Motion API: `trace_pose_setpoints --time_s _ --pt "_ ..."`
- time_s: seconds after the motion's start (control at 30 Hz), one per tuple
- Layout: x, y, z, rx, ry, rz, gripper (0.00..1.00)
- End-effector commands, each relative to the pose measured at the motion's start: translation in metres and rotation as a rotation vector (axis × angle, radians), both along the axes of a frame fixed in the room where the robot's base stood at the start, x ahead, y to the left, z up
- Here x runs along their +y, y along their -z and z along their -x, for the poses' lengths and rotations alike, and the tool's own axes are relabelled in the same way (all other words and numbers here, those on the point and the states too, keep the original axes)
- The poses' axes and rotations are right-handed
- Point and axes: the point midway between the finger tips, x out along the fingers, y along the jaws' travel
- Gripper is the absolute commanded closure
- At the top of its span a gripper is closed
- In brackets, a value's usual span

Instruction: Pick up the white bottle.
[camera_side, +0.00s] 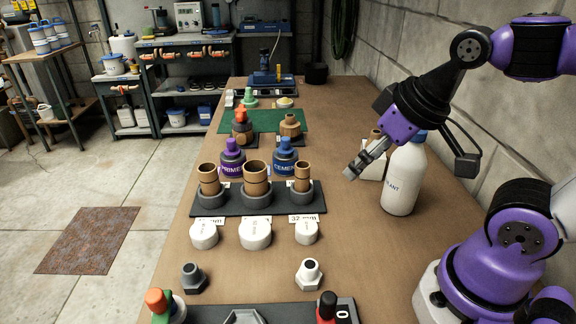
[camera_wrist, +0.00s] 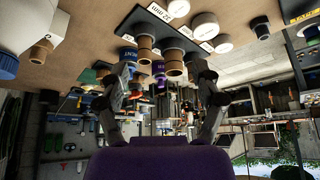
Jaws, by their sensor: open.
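The white bottle (camera_side: 403,185) stands upright on the brown workbench in the side view, right of the pipe rack. Its label is partly readable as "LANT", and a bit of blue cap shows at its top behind my arm. My gripper (camera_side: 365,163) is beside the bottle's upper left, in the air and apart from it as far as I can tell. In the wrist view my gripper (camera_wrist: 164,88) is open, with nothing between its fingers. A blue cap (camera_wrist: 5,65) at the left edge of that view looks like the bottle's.
A dark rack (camera_side: 230,208) with several brown pipe pieces stands left of the bottle. Purple (camera_side: 232,158) and blue (camera_side: 285,156) cans stand behind it. White caps (camera_side: 256,234) lie in front. A white block with a brown fitting (camera_side: 374,150) is close behind the bottle.

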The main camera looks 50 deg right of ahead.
Motion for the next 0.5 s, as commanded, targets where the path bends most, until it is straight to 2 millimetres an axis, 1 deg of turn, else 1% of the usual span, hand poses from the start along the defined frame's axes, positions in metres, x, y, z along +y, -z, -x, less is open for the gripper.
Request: trace_pose_setpoints --time_s 0.13,0.17,0.43,0.5 --pt "0.0000 0.0000 0.0000 0.000 0.000 0.000 0.24" --pt "0.0000 0.0000 0.0000 0.000 0.000 0.000 0.20" --pt "0.0000 -0.0001 0.0000 0.000 0.000 0.000 0.20" --pt "-0.0033 -0.0027 -0.0014 0.008 -0.002 0.010 0.20"
